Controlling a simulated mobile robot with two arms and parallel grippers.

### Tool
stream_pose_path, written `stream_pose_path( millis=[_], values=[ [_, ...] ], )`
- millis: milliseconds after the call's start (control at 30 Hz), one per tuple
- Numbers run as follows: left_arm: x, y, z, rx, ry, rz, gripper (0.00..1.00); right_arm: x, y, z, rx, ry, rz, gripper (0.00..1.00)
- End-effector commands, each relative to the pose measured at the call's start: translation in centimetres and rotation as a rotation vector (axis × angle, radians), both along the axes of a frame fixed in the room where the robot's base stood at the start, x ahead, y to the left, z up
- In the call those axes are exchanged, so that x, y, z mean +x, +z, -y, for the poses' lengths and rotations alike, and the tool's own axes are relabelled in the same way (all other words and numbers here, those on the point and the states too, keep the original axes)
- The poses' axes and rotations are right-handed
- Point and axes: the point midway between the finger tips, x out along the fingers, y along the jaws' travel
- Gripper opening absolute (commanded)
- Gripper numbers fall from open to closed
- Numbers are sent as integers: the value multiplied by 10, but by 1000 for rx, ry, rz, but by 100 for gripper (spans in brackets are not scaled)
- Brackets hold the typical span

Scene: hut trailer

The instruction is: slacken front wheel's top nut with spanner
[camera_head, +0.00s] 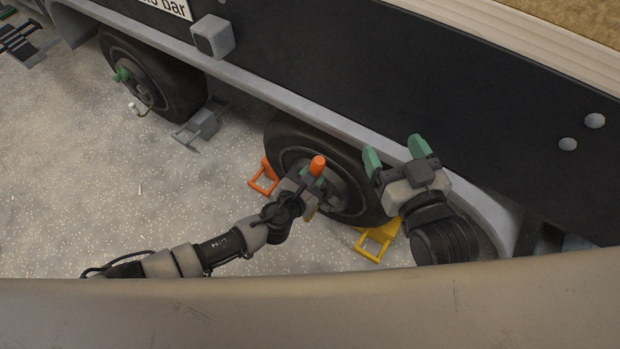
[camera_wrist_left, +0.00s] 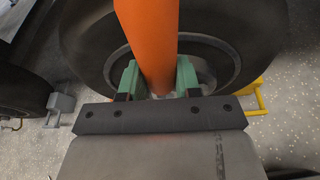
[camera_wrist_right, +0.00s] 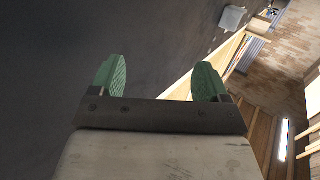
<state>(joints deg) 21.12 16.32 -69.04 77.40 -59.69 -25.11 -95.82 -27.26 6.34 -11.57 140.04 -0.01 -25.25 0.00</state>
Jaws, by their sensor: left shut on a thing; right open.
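My left gripper (camera_head: 314,177) is shut on an orange-handled tool, probably the spanner (camera_head: 318,164), in front of the nearer wheel (camera_head: 284,129). In the left wrist view the orange handle (camera_wrist_left: 150,35) stands between the green fingers (camera_wrist_left: 158,80) and hides the wheel's middle; the spanner's jaw end cannot be made out. The wheel nuts are hidden or too small to tell apart. My right gripper (camera_head: 395,154) is open and empty, to the right of this wheel by the trailer's dark side. In the right wrist view its fingers (camera_wrist_right: 155,80) are apart with nothing between.
An orange chock (camera_head: 263,177) and a yellow chock (camera_head: 376,244) stand beside the nearer wheel. A second wheel (camera_head: 180,95) is at the upper left, with a green item (camera_head: 122,75) at its hub and a grey chock (camera_head: 199,127) beside it. The speckled floor at left is mostly clear.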

Motion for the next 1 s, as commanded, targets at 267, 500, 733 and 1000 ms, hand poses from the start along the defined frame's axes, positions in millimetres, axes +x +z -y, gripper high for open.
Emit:
stream_pose_path(
  millis=[267,500,733,1000],
  values=[
    [8,1,6,-2,-1,2,0,0,2,-1,5,2,18,76],
    [12,1,9,-1,0,2,0,1,5,-2,8,3,30,76],
    [12,1,9,-2,0,1,0,2,6,-2,8,4,33,76],
    [24,0,-8,-127,2,-92,0,2,14,-4,35,9,134,76]
  ],
)
